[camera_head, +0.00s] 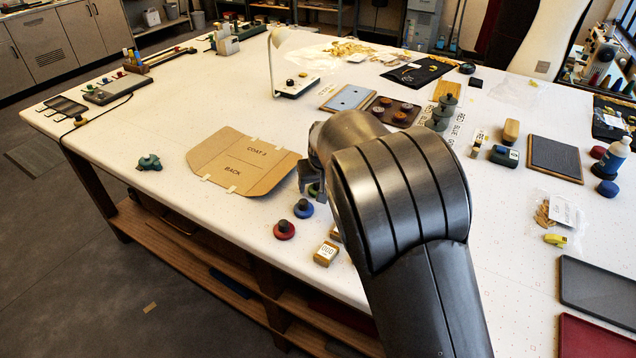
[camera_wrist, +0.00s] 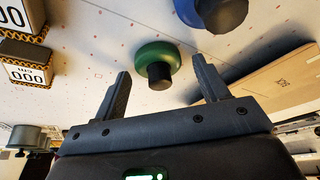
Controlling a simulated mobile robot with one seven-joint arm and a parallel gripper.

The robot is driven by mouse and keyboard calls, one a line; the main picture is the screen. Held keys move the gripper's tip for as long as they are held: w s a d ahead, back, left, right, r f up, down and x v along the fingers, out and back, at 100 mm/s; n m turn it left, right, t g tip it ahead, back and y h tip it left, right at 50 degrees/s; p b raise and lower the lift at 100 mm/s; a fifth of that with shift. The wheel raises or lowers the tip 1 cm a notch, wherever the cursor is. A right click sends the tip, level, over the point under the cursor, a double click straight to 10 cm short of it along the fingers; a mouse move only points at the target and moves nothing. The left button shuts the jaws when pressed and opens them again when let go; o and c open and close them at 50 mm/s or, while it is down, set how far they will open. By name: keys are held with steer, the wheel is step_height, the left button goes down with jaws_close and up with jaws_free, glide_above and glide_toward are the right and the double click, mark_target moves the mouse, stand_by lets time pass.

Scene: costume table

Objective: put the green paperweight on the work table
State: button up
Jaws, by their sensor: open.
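The green paperweight (camera_wrist: 155,54), a round disc with a dark knob, stands on the white work table (camera_head: 195,115). In the wrist view it shows between and just beyond the tips of my open, empty gripper (camera_wrist: 160,70). In the head view my gripper (camera_head: 309,183) and forearm hide most of the green paperweight (camera_head: 313,190). A blue paperweight (camera_head: 304,208) stands close by, also in the wrist view (camera_wrist: 212,14). A red paperweight (camera_head: 284,230) stands nearer the table's front edge.
A cardboard pattern (camera_head: 240,162) lies left of my gripper. A small numbered block (camera_head: 326,253) sits near the front edge. A dark green object (camera_head: 149,162) lies farther left. A lamp (camera_head: 290,70) stands behind. The table's left middle is mostly clear.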

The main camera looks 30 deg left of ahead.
steer(key=v, duration=1.2)
steer(key=shift+r, duration=0.15)
steer(key=s+d+r+m, duration=0.15)
steer(key=d+r, duration=0.25)
steer(key=d, duration=1)
steer(key=s+d+r+m, duration=0.1)
steer(key=d+r+m, duration=0.25)
steer(key=d, duration=1.05)
steer(key=s+d+f+m+t+h, duration=0.2)
steer(key=s+d+m+h, duration=0.1)
steer(key=s+d, duration=1.5)
steer(key=shift+d+m, duration=0.35)
steer(key=shift+m, duration=0.15)
